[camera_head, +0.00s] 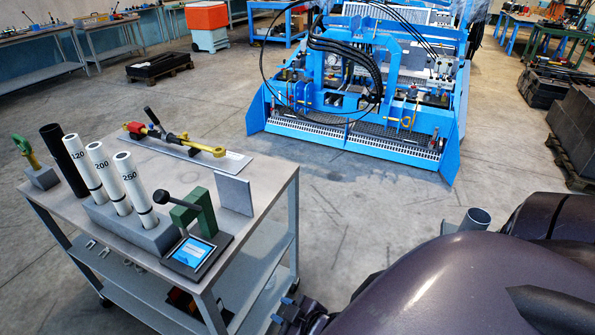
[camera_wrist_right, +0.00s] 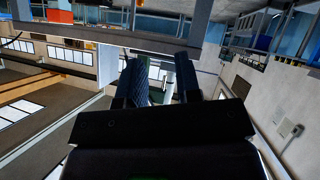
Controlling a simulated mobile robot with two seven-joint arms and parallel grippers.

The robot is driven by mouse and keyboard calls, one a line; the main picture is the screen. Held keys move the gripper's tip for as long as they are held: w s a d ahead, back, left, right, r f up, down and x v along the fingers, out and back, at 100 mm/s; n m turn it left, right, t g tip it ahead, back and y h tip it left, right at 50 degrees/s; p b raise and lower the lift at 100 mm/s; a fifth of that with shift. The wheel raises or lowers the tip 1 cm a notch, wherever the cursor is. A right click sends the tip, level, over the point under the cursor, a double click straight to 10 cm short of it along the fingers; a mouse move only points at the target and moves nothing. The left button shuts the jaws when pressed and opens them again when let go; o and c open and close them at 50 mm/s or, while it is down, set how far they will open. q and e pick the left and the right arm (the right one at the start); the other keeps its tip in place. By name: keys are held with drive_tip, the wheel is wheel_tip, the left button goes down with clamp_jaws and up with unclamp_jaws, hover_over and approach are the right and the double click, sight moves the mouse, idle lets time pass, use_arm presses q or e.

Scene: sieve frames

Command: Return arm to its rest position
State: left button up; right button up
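My right arm (camera_head: 480,285) fills the lower right of the head view, dark and rounded. My right gripper (camera_head: 298,318) shows only in part at the bottom edge, beside the right end of the cart. In the right wrist view the two dark fingers of this gripper (camera_wrist_right: 160,75) stand apart with a gap between them. I see nothing clearly gripped there; the scene behind shows through the gap. My left gripper is not in the head view.
A grey metal cart (camera_head: 262,190) stands close at left, holding white numbered tubes (camera_head: 105,170), a green device (camera_head: 195,215) and a red-yellow tool (camera_head: 180,140). A blue machine (camera_head: 350,120) stands behind. The floor (camera_head: 370,210) between cart and machine is clear.

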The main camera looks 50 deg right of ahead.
drive_tip(key=s+m, duration=0.1)
drive_tip(key=d+f+m, duration=0.1)
drive_tip(key=s+m, duration=0.1)
drive_tip(key=m, duration=0.1)
drive_tip(key=shift+s+d+f+h, duration=0.15)
drive_tip(key=shift+s+d+h, duration=0.15)
drive_tip(key=shift+h, duration=0.1)
idle(0.4)
drive_tip(key=shift+c, duration=0.3)
